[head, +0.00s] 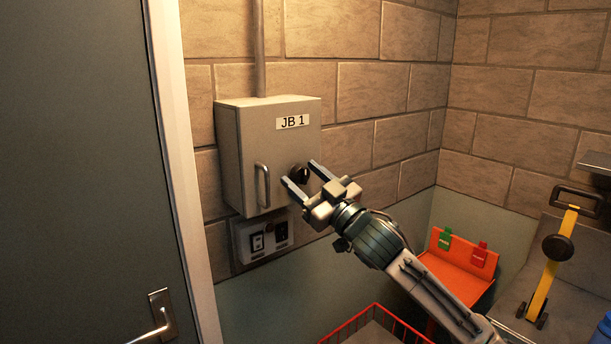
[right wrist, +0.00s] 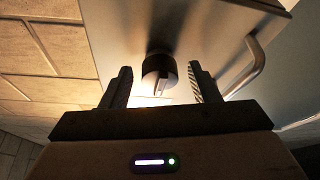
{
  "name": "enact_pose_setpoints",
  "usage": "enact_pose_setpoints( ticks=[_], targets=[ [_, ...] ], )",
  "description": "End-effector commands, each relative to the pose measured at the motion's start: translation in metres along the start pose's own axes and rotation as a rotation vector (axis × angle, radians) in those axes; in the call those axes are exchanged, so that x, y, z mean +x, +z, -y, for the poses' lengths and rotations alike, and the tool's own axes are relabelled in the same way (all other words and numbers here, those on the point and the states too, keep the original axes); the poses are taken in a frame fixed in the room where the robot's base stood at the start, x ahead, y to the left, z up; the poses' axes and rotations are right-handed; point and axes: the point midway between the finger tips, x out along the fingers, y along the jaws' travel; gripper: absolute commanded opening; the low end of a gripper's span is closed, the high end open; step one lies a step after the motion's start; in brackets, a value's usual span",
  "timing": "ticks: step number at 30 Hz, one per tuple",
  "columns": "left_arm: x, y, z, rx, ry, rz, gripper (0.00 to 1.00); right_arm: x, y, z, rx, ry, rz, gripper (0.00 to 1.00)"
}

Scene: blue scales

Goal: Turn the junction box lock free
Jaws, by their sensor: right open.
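The junction box (head: 270,150) is a grey wall cabinet labelled JB 1, with its door shut. Its lock (head: 299,173) is a dark round knob at the lower right of the door. My right gripper (head: 299,173) is open, with its two fingers reaching toward the lock. In the right wrist view the lock (right wrist: 159,70) is a black cylinder with a lighter bar across its face. It lies a little beyond and between the open fingertips (right wrist: 160,72), with a gap on both sides. My left gripper is not in view.
The door handle (head: 262,186) is a vertical bar left of the lock. A socket and switch panel (head: 263,236) sits below the box. A grey door (head: 85,170) stands at the left. A red wire basket (head: 375,322) and an orange stand (head: 458,264) are below right.

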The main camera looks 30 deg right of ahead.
Motion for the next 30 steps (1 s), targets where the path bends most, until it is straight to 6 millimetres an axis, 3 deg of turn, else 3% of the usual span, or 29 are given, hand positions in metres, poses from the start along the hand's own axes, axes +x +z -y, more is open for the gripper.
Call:
enact_pose_setpoints(
  ticks=[5,12,22,30],
  targets=[
    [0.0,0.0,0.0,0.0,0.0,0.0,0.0,0.0,0.0,0.0,0.0,0.0,0.0,0.53],
    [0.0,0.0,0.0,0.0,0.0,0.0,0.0,0.0,0.0,0.0,0.0,0.0,0.0,0.1],
    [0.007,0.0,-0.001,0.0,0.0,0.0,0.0,-0.001,0.001,0.001,0.043,0.018,-0.002,0.11],
    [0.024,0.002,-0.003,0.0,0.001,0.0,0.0,-0.001,0.002,0.002,0.203,0.084,-0.004,0.11]
  ],
)
